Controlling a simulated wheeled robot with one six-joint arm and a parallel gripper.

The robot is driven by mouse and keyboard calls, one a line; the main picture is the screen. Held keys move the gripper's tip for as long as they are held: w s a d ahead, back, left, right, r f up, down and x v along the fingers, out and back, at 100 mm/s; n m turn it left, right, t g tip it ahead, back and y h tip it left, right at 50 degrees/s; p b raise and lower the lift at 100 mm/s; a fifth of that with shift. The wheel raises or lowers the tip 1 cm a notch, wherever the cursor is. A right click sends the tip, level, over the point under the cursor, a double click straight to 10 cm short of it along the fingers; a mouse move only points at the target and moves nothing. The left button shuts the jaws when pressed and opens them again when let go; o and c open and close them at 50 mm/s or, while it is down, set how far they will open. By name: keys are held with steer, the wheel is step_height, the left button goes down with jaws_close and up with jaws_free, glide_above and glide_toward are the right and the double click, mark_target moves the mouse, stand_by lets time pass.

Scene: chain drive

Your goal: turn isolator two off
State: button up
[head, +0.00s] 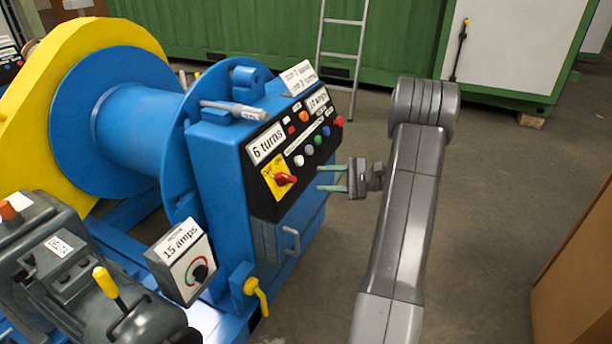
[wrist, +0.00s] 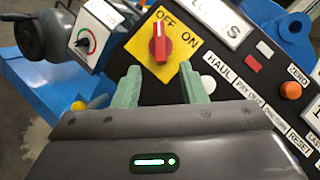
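A red rotary switch handle (head: 286,179) sits on a yellow plate (head: 270,184) at the lower left of the black panel on the blue winch housing. In the wrist view the handle (wrist: 160,45) stands upright in the picture, its pale-marked end up near the word OFF; ON is to its right. I see no label reading isolator two. My gripper (head: 320,178) is open and empty, a short way right of the handle in the head view. In the wrist view its green fingers (wrist: 162,82) stand below the handle, one either side, apart from it.
Several push buttons (head: 309,150) and signs reading 6 turns (head: 267,145) and 10 amps share the panel. A 15 amps dial box (head: 184,260) and yellow lever (head: 257,292) stand lower left. A brown box (head: 575,275) is at right. The floor between is clear.

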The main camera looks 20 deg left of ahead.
mark_target(292, 179)
steer(key=shift+v, duration=2.25)
steer(key=shift+a, duration=0.15)
steer(key=b+x, duration=0.2)
steer(key=x, duration=1.1)
steer(key=shift+s+a, duration=0.15)
steer(key=shift+a, duration=0.15)
